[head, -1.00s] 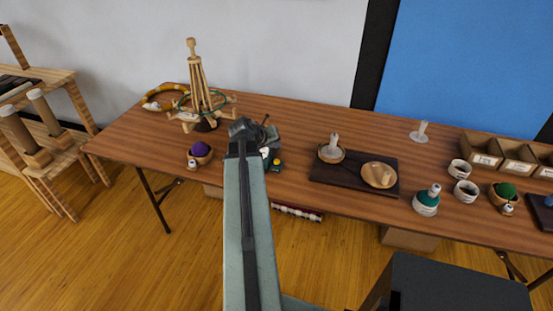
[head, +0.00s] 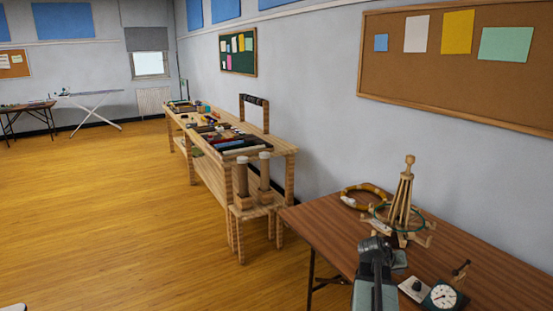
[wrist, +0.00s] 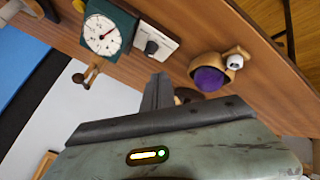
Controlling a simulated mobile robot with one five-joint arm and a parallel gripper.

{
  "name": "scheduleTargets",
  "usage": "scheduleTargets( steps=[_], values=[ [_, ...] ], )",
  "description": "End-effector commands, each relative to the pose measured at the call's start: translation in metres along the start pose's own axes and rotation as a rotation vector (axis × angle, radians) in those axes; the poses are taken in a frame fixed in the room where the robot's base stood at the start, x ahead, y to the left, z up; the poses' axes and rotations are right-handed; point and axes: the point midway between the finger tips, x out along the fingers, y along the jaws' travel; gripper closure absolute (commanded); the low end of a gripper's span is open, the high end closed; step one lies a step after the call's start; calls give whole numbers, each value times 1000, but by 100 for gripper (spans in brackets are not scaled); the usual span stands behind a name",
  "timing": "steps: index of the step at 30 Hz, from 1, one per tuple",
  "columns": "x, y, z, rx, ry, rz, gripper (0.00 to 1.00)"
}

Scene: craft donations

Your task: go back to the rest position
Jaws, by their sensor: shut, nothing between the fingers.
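My gripper (head: 375,247) is at the lower right of the head view, over the near left part of the brown wooden table (head: 330,234). It is shut and empty. Its closed fingers also show in the wrist view (wrist: 158,92), near a wooden bowl with a purple ball (wrist: 209,79) and a white-and-black switch box (wrist: 156,43). I cannot tell its exact height above the table.
A green dial scale (head: 442,296) stands close right of my gripper. A wooden stand with a green ring (head: 403,200) and a yellow-brown hoop (head: 366,192) are behind it. A long wooden workbench (head: 222,178) runs along the wall. The floor at left is open.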

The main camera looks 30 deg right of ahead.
Motion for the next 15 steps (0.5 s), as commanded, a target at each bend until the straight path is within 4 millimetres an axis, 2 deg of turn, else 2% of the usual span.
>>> scheduleTargets(
  steps=[1, 3, 5, 6, 8, 9, 11, 12, 15],
  values=[
    [-25, -40, -14, -42, 28, -46, 100],
    [-56, -94, -23, -92, 52, -110, 100],
    [-85, -138, -25, -136, 63, -166, 100],
    [-105, -168, -24, -166, 68, -206, 100],
    [-136, -210, -18, -214, 69, -265, 100],
    [-158, -237, -11, -248, 66, -304, 100],
    [-192, -276, 4, -301, 56, -365, 100],
    [-214, -300, 16, -337, 46, -405, 100],
    [-272, -354, 55, -437, 4, -505, 100]
  ],
)
